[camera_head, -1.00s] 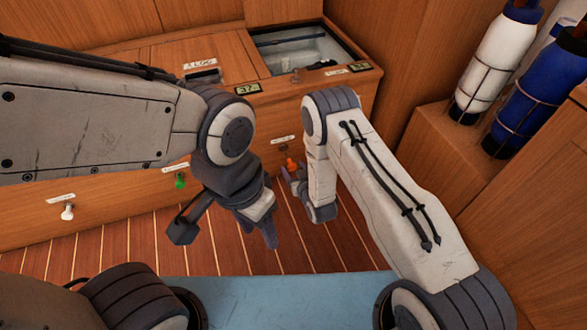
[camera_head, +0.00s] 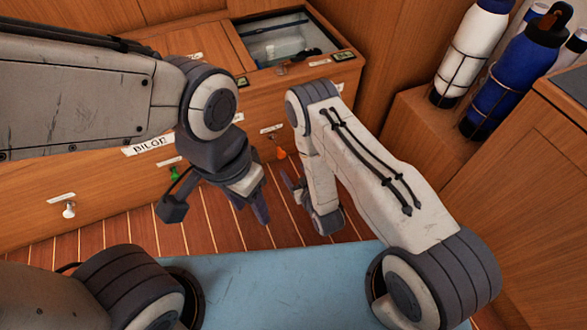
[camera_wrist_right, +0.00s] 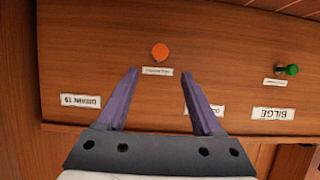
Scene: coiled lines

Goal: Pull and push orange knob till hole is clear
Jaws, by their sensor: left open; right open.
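The orange knob (camera_head: 281,153) is on the front of the wooden cabinet, under a small white label. In the right wrist view the orange knob (camera_wrist_right: 160,51) shows just beyond the fingertips, between their lines. My right gripper (camera_head: 294,184) is open and empty, a little in front of the knob and apart from it; its purple fingers (camera_wrist_right: 159,76) are spread in the wrist view. My left gripper (camera_head: 252,207) is open and empty, pointing down, left of the knob. An open glass-lidded recess (camera_head: 283,40) in the cabinet top shows a dark item inside; I cannot tell which hole is meant.
A green knob (camera_head: 175,173) and a white knob (camera_head: 69,210) sit further left on the cabinet front. A BILGE label (camera_head: 148,145) is above the green one. Bottles (camera_head: 470,50) stand in racks at the right. The striped floor before the cabinet is clear.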

